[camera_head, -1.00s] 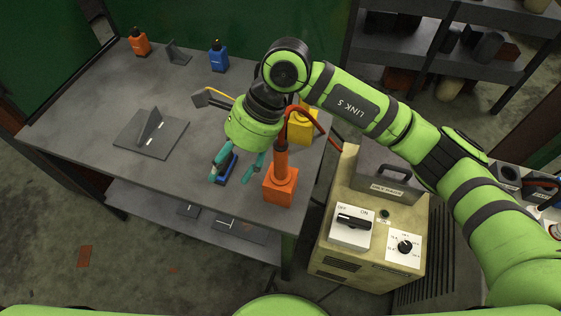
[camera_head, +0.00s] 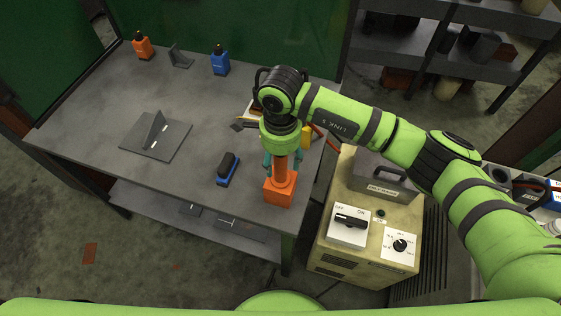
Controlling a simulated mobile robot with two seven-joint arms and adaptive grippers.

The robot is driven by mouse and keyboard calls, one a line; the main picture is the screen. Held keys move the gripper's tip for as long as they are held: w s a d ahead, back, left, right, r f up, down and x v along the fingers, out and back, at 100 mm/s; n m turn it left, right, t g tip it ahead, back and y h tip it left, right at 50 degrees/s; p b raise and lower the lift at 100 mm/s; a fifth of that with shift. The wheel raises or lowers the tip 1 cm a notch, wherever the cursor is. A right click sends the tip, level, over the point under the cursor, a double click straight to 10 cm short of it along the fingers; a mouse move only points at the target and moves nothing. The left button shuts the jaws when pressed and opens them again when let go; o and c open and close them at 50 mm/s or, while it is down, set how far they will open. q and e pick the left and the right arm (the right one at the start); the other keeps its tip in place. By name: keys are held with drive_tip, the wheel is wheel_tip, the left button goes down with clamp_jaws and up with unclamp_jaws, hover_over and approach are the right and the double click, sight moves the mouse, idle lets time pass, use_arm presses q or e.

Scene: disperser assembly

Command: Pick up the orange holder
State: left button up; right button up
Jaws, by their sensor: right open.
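The orange holder (camera_head: 280,188) stands upright near the front right corner of the table. It has a square base and a narrower upright post. My right gripper (camera_head: 281,164) points down over it from above. Its teal fingers are open and show on either side of the post. I cannot tell whether they touch it. The top of the holder is hidden by the gripper. My left gripper is not in view.
A blue and black tool (camera_head: 228,168) lies left of the holder. A grey plate with an upright fin (camera_head: 155,136) is further left on the grey table (camera_head: 90,110). Orange (camera_head: 142,46) and blue (camera_head: 220,60) bottles stand at the back. A yellowish machine (camera_head: 370,230) stands right of the table.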

drive_tip(key=shift+f, duration=0.15)
drive_tip(key=shift+c, duration=0.4)
clamp_jaws()
